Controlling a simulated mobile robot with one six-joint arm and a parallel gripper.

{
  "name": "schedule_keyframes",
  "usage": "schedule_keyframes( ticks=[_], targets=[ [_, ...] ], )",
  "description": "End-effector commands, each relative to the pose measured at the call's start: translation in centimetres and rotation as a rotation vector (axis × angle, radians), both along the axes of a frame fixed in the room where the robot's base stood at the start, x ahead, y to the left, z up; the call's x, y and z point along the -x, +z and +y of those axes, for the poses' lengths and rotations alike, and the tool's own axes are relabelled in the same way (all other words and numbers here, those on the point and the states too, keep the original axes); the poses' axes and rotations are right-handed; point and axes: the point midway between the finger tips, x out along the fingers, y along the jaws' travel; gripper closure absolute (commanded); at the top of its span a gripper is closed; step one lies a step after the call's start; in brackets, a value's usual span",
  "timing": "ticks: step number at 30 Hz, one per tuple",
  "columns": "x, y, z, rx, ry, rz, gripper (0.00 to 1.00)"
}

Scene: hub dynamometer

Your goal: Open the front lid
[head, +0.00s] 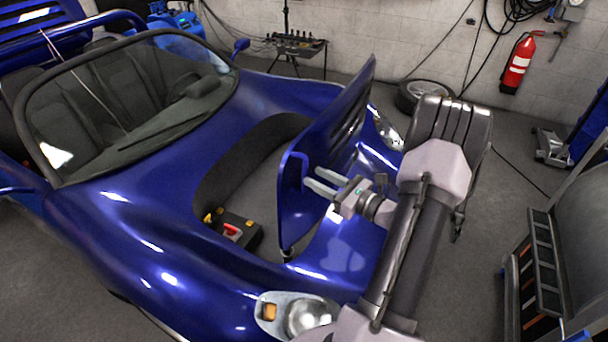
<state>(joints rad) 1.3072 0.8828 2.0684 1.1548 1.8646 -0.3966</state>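The glossy blue front lid (345,125) of the car stands raised, tilted up steeply at the front of the compartment opening (262,172). The compartment shows open behind it. My gripper (311,180) is beside the lid, on the side facing my arm, with its fingers pointing left toward the lid's near curved edge. The two fingers are apart, with a gap between them and nothing clearly held. I cannot tell whether the fingertips touch the lid.
A dark case with a red handle (233,231) sits in the compartment. The windshield (130,100) lies behind it. A headlight (298,314) is at the near front. A tire (425,95) and a fire extinguisher (518,63) are by the wall. A rack (540,270) stands right.

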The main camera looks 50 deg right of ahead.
Motion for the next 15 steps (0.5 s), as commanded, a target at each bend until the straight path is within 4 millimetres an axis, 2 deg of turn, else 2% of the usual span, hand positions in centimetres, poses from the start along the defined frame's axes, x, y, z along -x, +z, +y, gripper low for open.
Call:
schedule_keyframes(
  ticks=[3,6,15],
  targets=[
    [-2.5,-0.1,0.3,0.002,0.004,0.000,0.64],
    [-3.8,-0.1,0.4,0.002,0.003,0.000,0.64],
    [-4.7,0.0,0.5,0.001,0.002,0.001,0.64]
  ],
)
